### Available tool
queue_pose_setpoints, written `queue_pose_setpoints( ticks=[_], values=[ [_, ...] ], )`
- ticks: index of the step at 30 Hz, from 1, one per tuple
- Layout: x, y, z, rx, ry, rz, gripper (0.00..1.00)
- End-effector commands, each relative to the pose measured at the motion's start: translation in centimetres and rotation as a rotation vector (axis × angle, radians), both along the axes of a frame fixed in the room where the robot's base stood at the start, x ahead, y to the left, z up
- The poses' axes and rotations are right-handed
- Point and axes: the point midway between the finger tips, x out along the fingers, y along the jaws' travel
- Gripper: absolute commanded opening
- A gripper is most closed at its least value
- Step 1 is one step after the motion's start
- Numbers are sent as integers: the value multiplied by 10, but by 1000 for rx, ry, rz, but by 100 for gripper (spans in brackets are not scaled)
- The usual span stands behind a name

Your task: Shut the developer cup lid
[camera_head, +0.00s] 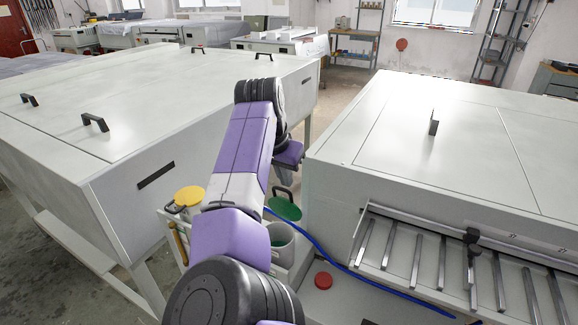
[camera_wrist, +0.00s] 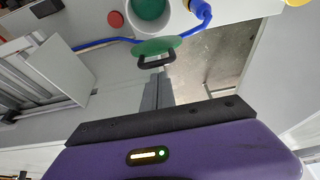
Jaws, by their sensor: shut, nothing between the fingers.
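A round green lid (camera_head: 285,205) with a black handle stands raised on the far side of an open pale cup (camera_head: 281,238). In the wrist view the green lid (camera_wrist: 158,45) is tilted up beside the open cup (camera_wrist: 171,25), which has green inside. My gripper (camera_wrist: 157,76) is shut and empty, its fingertips just short of the lid's black handle; contact cannot be told. In the head view my gripper (camera_head: 285,178) is partly hidden by my arm, above the green lid. A yellow lid (camera_head: 189,196) with a black handle is left of my arm. No label identifying the developer cup is readable.
A blue hose (camera_head: 322,252) runs past the cup to the right-hand machine. A red button (camera_head: 323,281) sits on the pale surface nearby. A large cabinet (camera_head: 130,165) stands left and a processor with metal bars (camera_head: 415,262) stands right. A floor gap lies beyond the cups.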

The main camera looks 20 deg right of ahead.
Motion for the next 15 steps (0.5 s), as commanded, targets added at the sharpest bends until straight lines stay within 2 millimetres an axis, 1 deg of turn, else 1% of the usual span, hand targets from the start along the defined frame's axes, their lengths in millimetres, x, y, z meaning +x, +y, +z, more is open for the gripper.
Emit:
queue_pose_setpoints(
  ticks=[5,15],
  values=[
    [-5,5,-1,-1,1,0,0],
    [-6,6,-1,-2,0,1,0]
  ],
)
